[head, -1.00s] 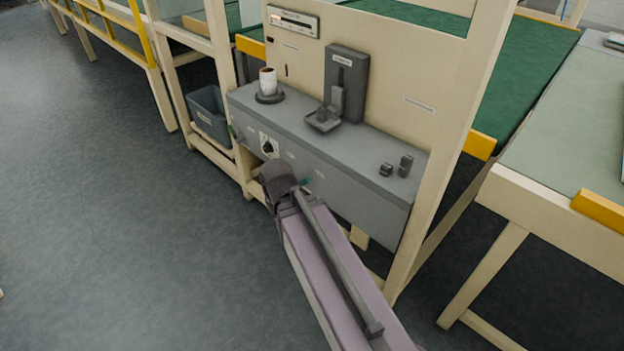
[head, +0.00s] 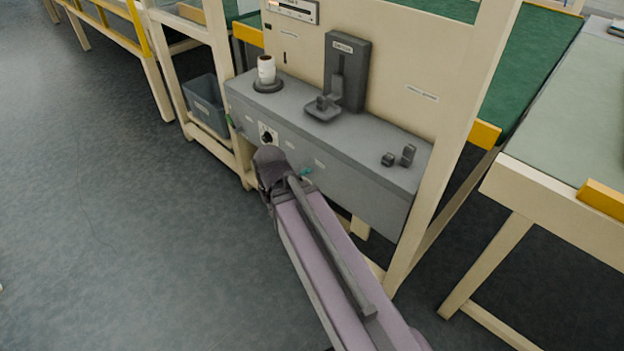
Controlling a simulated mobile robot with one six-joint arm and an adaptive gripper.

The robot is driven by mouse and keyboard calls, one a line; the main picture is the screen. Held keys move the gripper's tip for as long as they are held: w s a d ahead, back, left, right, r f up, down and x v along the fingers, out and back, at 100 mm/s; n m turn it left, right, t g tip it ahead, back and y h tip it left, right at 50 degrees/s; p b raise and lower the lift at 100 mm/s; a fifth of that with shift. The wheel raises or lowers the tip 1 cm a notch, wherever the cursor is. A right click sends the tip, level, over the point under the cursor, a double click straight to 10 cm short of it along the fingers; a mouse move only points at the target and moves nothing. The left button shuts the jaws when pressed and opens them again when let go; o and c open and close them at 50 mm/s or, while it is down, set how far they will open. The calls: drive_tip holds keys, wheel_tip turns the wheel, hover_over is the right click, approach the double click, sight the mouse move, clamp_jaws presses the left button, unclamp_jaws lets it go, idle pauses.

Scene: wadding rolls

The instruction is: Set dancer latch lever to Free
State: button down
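My arm reaches from the bottom right to the front of a grey machine bench (head: 330,165). Its dark end, with my gripper (head: 268,165), is just below a black knob on a white plate (head: 266,137). The fingers are hidden, so their opening and any contact cannot be seen. I cannot tell for sure which part is the dancer latch lever. A small teal handle (head: 306,171) shows on the front face, right of my arm's end. A small green part (head: 231,121) is at the front's left end. No label is readable.
On the bench top stand a white roll on a dark base (head: 266,72), a dark upright unit with a tray (head: 347,75) and two small dark blocks (head: 407,155). A grey bin (head: 207,105) is at left. Cream posts frame the bench. The floor at left is clear.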

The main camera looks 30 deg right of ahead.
drive_tip(key=w+d+f+m+t+y+b, duration=0.35)
drive_tip(key=w+d+f+m+b, duration=0.65)
drive_tip(key=m+b, duration=0.45)
drive_tip(key=w+d+f+m+t+b, duration=0.2)
drive_tip(key=d+f+m+t+b, duration=0.1)
drive_tip(key=d+m, duration=0.5)
drive_tip(key=w+d+f+m+t+b, duration=0.1)
drive_tip(key=d+f+m+t+b, duration=0.2)
drive_tip(key=d+m+b, duration=0.3)
drive_tip(key=shift+w+d+f+m+t+h, duration=0.4)
drive_tip(key=shift+d+m, duration=0.55)
drive_tip(key=shift+m, duration=1.5)
